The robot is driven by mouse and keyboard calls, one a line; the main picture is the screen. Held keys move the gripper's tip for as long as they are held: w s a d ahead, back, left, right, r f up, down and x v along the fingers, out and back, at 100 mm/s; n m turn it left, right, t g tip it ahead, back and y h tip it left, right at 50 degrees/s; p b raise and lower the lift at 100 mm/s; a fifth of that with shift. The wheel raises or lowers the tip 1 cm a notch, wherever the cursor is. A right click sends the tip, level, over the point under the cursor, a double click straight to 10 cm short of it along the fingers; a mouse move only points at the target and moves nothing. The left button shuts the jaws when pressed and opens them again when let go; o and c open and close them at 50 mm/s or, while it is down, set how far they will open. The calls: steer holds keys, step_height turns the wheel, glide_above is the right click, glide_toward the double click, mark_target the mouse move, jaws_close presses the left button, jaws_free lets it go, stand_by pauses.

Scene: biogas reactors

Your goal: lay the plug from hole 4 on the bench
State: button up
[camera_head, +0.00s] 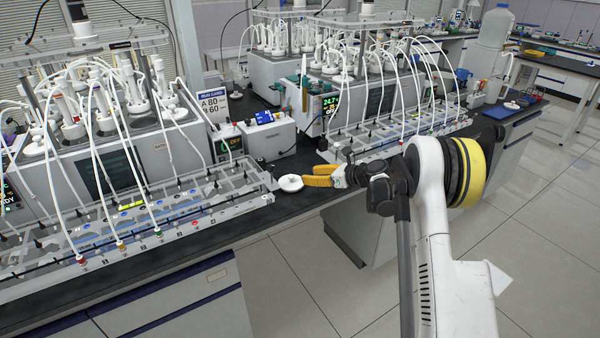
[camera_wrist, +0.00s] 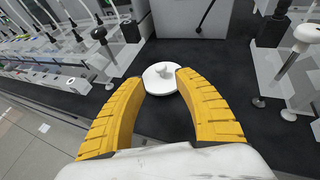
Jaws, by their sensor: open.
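A white round plug (camera_head: 290,183) with a small knob on top lies on the dark bench (camera_head: 262,222), in the gap between the two reactor rigs. In the wrist view the plug (camera_wrist: 163,76) sits upright, disc down, just ahead of and between my fingertips. My gripper (camera_head: 308,180) has yellow ribbed fingers and comes in low from the right. In the wrist view my gripper (camera_wrist: 158,82) is open, with its fingertips on either side of the plug's near edge. I cannot tell whether they touch it. Hole 4 cannot be made out.
A left rack (camera_head: 150,215) with tubes and a right rack (camera_head: 390,140) flank the gap. Behind stand a small control box (camera_head: 268,135) and a sign (camera_head: 213,105). The bench's front edge is close below my gripper.

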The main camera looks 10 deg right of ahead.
steer(key=shift+v, duration=1)
steer(key=s+a+r+n+g+h, duration=0.1)
steer(key=s+a+r+n+h, duration=0.1)
steer(key=s+a+r+n, duration=0.4)
steer(key=s+a+r+n+g+h, duration=0.2)
steer(key=s+r+n, duration=0.6)
steer(key=s, duration=0.4)
steer(key=s+n+h, duration=0.4)
steer(key=s+n, duration=1)
steer(key=s, duration=1.4)
steer(key=shift+d+f+h, duration=0.25)
steer(key=shift+d+h, duration=0.15)
steer(key=shift+d, duration=0.05)
